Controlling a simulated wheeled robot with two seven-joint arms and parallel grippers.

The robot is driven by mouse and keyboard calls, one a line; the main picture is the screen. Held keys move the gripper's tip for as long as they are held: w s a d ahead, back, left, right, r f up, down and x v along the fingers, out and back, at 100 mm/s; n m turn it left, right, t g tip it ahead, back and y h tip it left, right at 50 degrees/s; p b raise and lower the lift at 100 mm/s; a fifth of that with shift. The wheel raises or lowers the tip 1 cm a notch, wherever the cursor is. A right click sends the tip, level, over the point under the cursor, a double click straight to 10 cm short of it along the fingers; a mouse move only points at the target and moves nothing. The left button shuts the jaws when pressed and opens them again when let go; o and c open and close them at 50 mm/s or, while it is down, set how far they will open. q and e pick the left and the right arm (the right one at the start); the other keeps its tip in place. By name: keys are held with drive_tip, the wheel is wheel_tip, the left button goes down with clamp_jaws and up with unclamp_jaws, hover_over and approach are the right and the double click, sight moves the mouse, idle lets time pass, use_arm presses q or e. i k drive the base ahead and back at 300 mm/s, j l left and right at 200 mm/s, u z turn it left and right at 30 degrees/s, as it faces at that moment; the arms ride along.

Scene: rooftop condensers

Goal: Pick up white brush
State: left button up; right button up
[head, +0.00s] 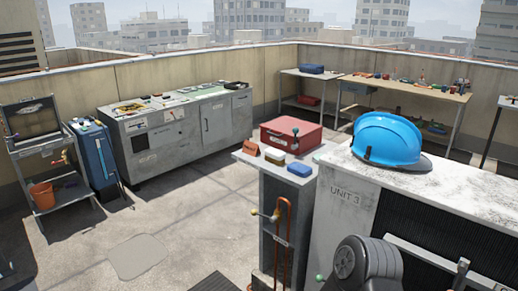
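I cannot make out a white brush for certain in the head view. A small block with a pale yellowish top and dark sides (275,156) lies on the grey stand in the middle; I cannot tell whether it is a brush. An orange-brown block (250,147) lies to its left and a blue block (299,168) to its right. Neither of my grippers can be made out in this view.
A red case (291,135) sits behind the blocks. A blue hard hat (388,142) rests on the white condenser (345,215). A long grey cabinet (170,150) and a cluttered workbench (445,97) stand along the walls. A cart (45,212) stands left. Floor in front of the cabinet is clear.

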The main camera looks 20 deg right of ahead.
sight(276, 156)
drive_tip(key=i+z, duration=0.45)
drive_tip(key=i+j+z, duration=0.25)
drive_tip(key=z, duration=0.15)
drive_tip(key=i+j+z, duration=0.3)
drive_tip(key=z, duration=0.15)
drive_tip(key=i+j+z, duration=0.25)
drive_tip(key=z, duration=0.2)
drive_tip(key=i+j+z, duration=0.15)
drive_tip(key=j+z, duration=0.25)
drive_tip(key=j, duration=0.2)
drive_tip(key=i+j+z, duration=0.1)
drive_tip(key=j+z, duration=0.35)
